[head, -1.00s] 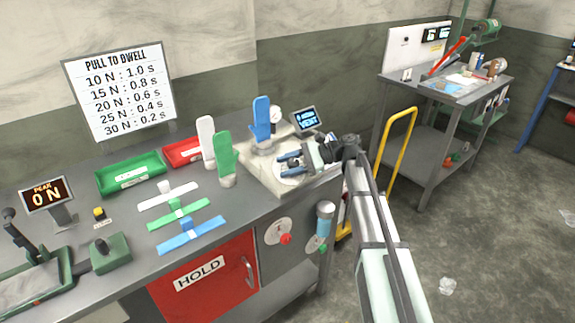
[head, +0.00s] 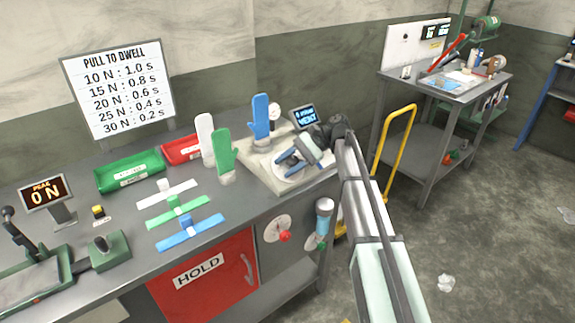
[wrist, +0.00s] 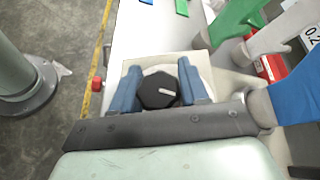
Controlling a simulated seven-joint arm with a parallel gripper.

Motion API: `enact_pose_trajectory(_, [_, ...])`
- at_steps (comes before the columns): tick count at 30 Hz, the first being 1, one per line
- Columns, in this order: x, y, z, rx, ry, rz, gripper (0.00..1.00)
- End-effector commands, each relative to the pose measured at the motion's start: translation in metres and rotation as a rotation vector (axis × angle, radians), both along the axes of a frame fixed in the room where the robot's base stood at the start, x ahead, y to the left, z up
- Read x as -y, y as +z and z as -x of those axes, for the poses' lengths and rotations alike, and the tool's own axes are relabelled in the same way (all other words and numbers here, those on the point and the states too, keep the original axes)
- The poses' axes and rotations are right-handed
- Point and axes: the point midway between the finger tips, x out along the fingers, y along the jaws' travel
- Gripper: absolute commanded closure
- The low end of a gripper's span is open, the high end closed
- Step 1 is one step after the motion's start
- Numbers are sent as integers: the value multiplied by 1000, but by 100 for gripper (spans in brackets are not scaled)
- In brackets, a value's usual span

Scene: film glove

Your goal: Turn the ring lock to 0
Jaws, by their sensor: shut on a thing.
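The ring lock (wrist: 158,90) is a dark many-sided knob with a white pointer line, on a round pale plate in a light block. In the wrist view the line points right and is nearly level. My gripper (wrist: 158,78) has its two blue fingers on either side of the knob, shut on it. In the head view my gripper (head: 291,165) hangs over the pale plate at the bench's right end and mostly hides the knob. I cannot read scale marks or a 0 around it.
Blue (head: 260,118), green (head: 226,150) and white (head: 206,138) upright hand forms stand close left of my gripper. A small display (head: 304,116) reading VENT and a round gauge (head: 274,112) stand behind. A yellow rail (head: 398,150) is to the right.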

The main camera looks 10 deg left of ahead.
Motion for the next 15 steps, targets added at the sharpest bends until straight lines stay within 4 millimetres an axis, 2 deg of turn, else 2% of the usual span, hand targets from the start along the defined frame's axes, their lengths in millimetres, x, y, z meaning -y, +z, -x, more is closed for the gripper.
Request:
enact_pose_trajectory(6, [0,0,0,1,0,1,86])
enact_pose_trajectory(7, [0,0,0,1,0,1,53])
enact_pose_trajectory(12, [0,0,0,1,0,1,37])
enact_pose_trajectory(15, [0,0,0,1,-1,0,35])
